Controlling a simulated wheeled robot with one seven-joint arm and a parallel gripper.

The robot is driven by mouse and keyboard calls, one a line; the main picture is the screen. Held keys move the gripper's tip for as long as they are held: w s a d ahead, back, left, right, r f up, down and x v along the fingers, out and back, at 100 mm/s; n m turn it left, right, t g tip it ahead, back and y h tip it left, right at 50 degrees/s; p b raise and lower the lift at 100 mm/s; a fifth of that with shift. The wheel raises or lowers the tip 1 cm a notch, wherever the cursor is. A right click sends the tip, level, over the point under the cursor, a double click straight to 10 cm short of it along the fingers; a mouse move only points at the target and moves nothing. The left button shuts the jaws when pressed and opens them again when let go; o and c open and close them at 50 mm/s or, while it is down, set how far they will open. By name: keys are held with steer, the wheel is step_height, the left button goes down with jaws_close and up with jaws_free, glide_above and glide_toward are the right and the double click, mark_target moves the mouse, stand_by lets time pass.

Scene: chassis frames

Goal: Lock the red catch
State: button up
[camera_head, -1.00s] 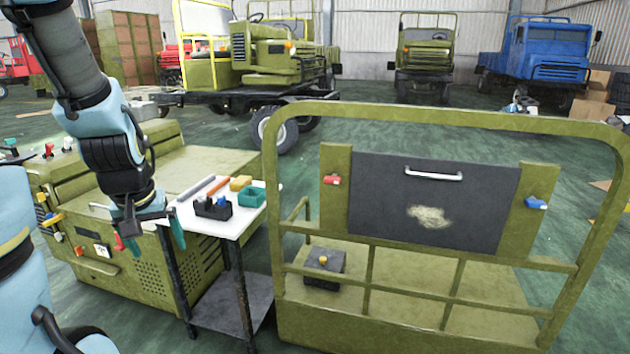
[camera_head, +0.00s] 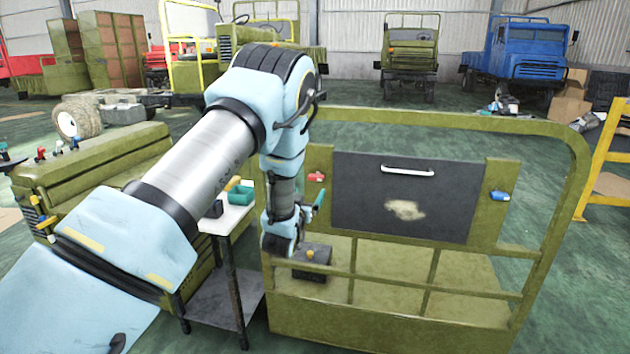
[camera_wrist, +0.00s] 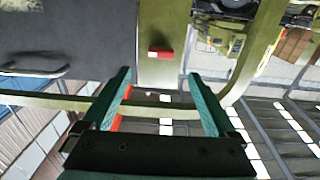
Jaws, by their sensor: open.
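The red catch (camera_head: 316,177) sits on the green post at the left of the dark panel (camera_head: 385,215). In the wrist view the red catch (camera_wrist: 160,54) shows on the green post, beyond the fingertips and near the middle between them. The gripper does not touch the catch.
A blue catch (camera_head: 499,196) is on the right post. The panel has a white handle (camera_head: 408,170). A green rail frame (camera_head: 450,120) surrounds the panel. A white-topped table (camera_head: 229,219) with small items stands to the left, partly behind my arm. A dark box (camera_head: 312,262) sits below.

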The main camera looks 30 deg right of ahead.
mark_target(316, 180)
steer(key=p+x, duration=0.3)
steer(key=x, duration=0.7)
steer(key=shift+w, duration=0.1)
steer(key=c, duration=1.4)
steer(key=shift+o, duration=0.2)
steer(key=shift+f+b, duration=0.1)
steer(key=shift+b, duration=0.35)
steer(key=shift+d+m+b, duration=0.1)
steer(key=shift+m+b, duration=8.8)
steer(key=shift+b, duration=0.9)
